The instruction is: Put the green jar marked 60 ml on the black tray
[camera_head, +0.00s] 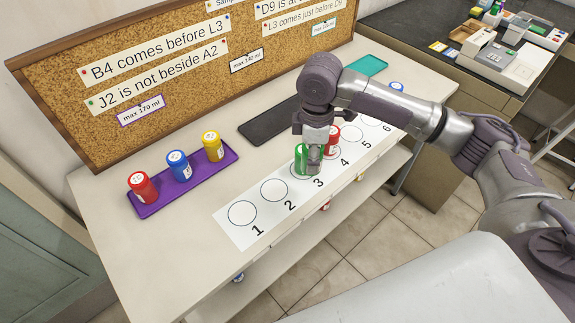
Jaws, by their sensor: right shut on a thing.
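A green jar (301,156) stands at or just over the circle numbered 3 on the white numbered strip (234,238). My right gripper (314,158) reaches down over the green jar from above and is shut on it, hiding part of it. I cannot read the jar's marking, and I cannot tell whether it touches the strip. The black tray (268,122) lies empty behind the strip, up and to the left of the jar. My left gripper is not in view.
A red jar (333,134) stands close to my right gripper, near circle 4. A purple tray (217,163) at left holds red, blue and yellow jars. A teal tray (371,65) lies at back right. A cork board (150,110) rises behind the table.

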